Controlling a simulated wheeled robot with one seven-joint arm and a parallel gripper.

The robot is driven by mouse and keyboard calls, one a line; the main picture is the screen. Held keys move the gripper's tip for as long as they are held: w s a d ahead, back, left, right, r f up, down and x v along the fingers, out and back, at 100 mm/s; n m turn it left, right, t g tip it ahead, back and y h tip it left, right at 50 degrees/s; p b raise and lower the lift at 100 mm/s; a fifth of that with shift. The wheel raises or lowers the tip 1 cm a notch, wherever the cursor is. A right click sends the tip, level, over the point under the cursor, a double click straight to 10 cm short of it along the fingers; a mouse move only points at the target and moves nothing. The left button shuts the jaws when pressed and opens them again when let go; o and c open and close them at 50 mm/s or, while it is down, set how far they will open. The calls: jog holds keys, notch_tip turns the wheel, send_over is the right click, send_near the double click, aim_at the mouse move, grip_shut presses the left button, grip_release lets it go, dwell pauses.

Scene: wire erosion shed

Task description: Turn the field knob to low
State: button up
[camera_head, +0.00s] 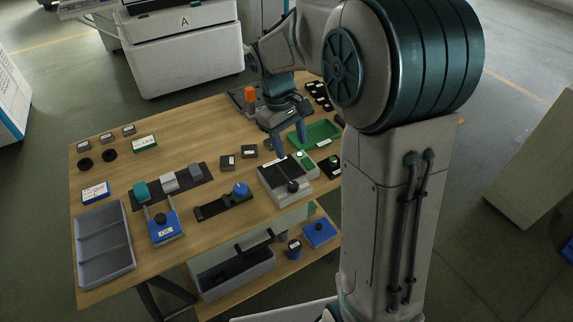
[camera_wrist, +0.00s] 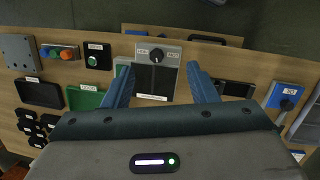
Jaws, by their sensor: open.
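The field knob (camera_head: 292,186) is a small black dial on a grey box (camera_head: 272,176) with a black panel, near the front right of the wooden table. In the wrist view the knob (camera_wrist: 156,56) sits on the box's far strip, between small white labels I cannot read with certainty. Which label it points to is too small to tell. My gripper (camera_head: 290,146) is open, fingers down, above the table behind the box. In the wrist view its blue fingers (camera_wrist: 158,72) spread on either side of the box, apart from the knob, with nothing between them.
A green tray (camera_head: 318,134) lies close beside the gripper. A blue-knobbed slider (camera_head: 222,204), a blue lever box (camera_head: 165,229) and a grey compartment tray (camera_head: 103,246) stand to the left. Two small dark boxes lie left of the knob box. Bare wood shows around mid-table.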

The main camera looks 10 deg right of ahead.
jog(key=w+a+f+n+g+h, duration=0.1)
jog(key=w+a+f+n+g, duration=0.15)
jog(key=w+f, duration=0.45)
jog(key=p, duration=0.3)
send_near(292, 184)
jog(key=shift+n+t, duration=0.25)
jog(key=x, duration=0.8)
jog(key=shift+s+d+f, duration=0.1)
jog(key=shift+s+f, duration=0.05)
jog(key=shift+s, duration=0.15)
jog(key=c, duration=1)
jog(key=shift+o, duration=0.2)
